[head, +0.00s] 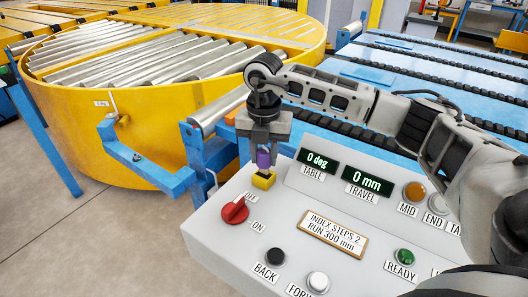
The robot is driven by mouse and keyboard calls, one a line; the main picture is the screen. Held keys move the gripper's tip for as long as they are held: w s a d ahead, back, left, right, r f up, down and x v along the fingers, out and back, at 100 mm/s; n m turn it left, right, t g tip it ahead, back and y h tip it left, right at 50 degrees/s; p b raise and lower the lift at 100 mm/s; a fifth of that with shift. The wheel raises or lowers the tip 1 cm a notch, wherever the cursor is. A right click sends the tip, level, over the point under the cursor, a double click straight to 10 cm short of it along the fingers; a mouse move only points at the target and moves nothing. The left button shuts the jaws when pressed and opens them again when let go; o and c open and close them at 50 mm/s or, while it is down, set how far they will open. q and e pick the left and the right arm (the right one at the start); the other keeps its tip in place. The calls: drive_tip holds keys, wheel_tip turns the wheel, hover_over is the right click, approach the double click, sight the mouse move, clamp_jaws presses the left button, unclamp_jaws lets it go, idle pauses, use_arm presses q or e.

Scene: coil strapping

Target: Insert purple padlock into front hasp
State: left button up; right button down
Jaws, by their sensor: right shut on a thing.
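A small purple padlock (263,158) is held between the fingers of my right gripper (262,152), which points down over the grey control panel. A yellow block (263,180), perhaps part of a hasp or a holder, sits on the panel's upper left edge directly below the padlock. The padlock's lower end is at or just above this block; I cannot tell if they touch. The red rotary switch (235,210), marked OFF and ON, is just to the left and below. No hasp shows clearly. My left gripper is not in view.
The grey panel (205,232) carries TABLE and TRAVEL displays (367,182), a black BACK button (275,257), a white button (318,282) and a green READY button (404,257). Behind stand a yellow round roller table (150,130) and a blue conveyor (450,65).

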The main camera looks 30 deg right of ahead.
drive_tip(key=shift+f+b, duration=0.9)
drive_tip(key=shift+f, duration=0.55)
drive_tip(key=c, duration=1)
unclamp_jaws()
wheel_tip(320, 180, up, 16)
